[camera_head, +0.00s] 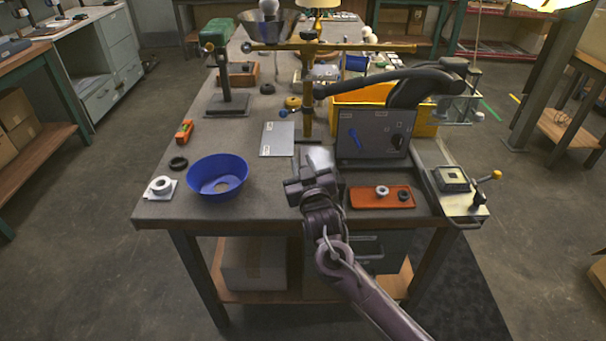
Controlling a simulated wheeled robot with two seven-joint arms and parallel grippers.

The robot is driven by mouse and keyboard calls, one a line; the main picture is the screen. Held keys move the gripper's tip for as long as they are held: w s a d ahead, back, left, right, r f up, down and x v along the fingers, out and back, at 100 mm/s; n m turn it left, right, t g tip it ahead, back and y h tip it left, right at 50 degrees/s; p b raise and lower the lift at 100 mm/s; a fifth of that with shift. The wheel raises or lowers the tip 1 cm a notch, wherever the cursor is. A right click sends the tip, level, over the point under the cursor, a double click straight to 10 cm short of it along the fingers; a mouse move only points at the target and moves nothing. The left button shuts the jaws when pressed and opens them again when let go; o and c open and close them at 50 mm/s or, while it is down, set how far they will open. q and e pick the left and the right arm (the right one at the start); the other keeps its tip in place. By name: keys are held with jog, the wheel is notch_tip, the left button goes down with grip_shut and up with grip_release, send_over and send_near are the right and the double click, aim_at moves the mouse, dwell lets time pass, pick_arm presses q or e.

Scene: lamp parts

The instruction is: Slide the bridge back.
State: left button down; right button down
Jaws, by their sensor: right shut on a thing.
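A brass-coloured horizontal bar (362,47), which looks like the bridge, spans above the bench. An upright brass post (307,92) meets it and runs down toward the bench top. My right gripper (312,168) is at the front middle of the bench, just in front of the post's lower end. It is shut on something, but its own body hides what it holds. I cannot tell whether that thing joins the post or bar. My left gripper is not in view.
A blue bowl (217,178) and white ring part (160,187) stand left. A grey panel (374,137) stands right, behind an orange tray (381,197). A black curved arm (385,82) hangs over a yellow bin (423,120).

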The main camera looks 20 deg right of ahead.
jog(key=shift+s, duration=0.1)
jog(key=c, duration=1.2)
grip_release()
jog(key=s, duration=0.7)
jog(key=shift+s+a+b, duration=0.35)
jog(key=shift+b, duration=0.05)
jog(key=shift+c, duration=0.4)
